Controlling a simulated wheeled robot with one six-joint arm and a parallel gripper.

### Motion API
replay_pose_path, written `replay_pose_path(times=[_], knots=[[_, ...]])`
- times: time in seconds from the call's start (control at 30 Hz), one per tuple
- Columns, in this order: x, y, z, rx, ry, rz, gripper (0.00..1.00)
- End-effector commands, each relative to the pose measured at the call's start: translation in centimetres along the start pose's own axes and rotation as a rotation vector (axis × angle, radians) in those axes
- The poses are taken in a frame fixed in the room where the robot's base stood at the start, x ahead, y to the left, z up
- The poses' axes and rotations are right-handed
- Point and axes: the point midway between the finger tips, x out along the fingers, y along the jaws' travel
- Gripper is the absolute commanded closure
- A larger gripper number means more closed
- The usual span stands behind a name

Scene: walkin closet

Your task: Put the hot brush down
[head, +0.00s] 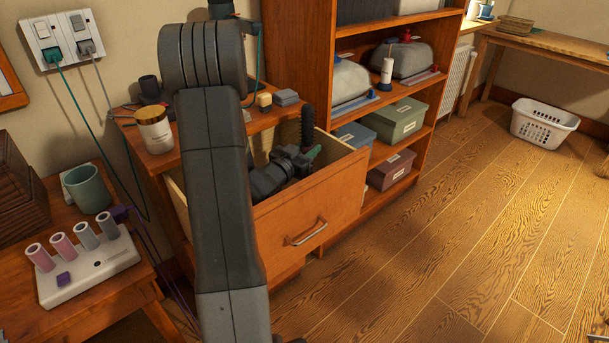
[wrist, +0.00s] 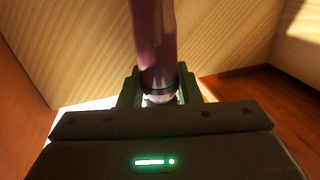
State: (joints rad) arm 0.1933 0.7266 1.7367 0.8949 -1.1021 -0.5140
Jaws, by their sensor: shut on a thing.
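My gripper (head: 312,154) is at the open drawer (head: 312,205) of the wooden cabinet, its dark body over the drawer's inside. It is shut on the hot brush. In the wrist view the brush's mauve, glossy shaft (wrist: 155,45) runs up from between the two green-grey fingers (wrist: 158,88), with a dark band near the grip. In the head view a dark, round upright part (head: 307,125), likely the brush's end, rises beside the fingers. Pale wood panels fill the wrist view behind the shaft. The brush's other end is hidden, and I cannot tell whether it touches the drawer.
The cabinet top (head: 180,160) holds a lidded jar (head: 154,130) and small blocks. A lower table carries a white roller base (head: 90,265) and a green mug (head: 88,187). Shelves with boxes (head: 400,120) stand right of the drawer. Floor (head: 450,240) is clear towards the laundry basket (head: 543,123).

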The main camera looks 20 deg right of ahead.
Motion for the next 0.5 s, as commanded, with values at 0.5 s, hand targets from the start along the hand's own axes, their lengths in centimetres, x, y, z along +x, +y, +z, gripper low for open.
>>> replay_pose_path(times=[0.5], knots=[[0.0, -0.1, 5.9, -0.002, 0.000, -0.001, 1.00]])
